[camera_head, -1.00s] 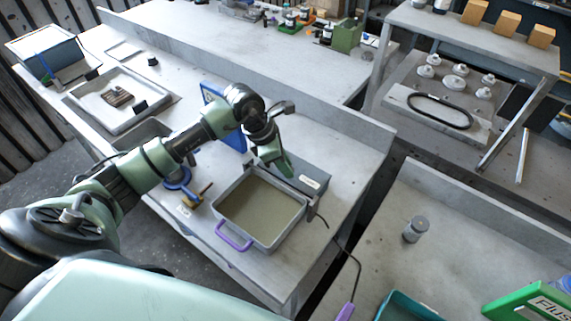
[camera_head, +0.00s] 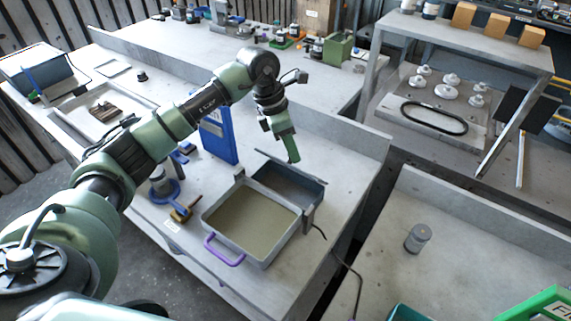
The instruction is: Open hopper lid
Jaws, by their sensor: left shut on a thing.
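The hopper (camera_head: 284,189) is a grey bin at the back of a grey tray (camera_head: 207,222) with tan contents and a purple handle. Its dark inside now shows. The lid (camera_head: 311,175) looks tipped up and shows only as a thin edge along the hopper's back side. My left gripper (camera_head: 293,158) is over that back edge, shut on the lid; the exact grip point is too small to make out. My right gripper is not in view.
A blue upright panel (camera_head: 218,138) stands left of the hopper, near a blue round stand (camera_head: 165,190) and a brown tool (camera_head: 186,210). A cable hangs off the bench at right.

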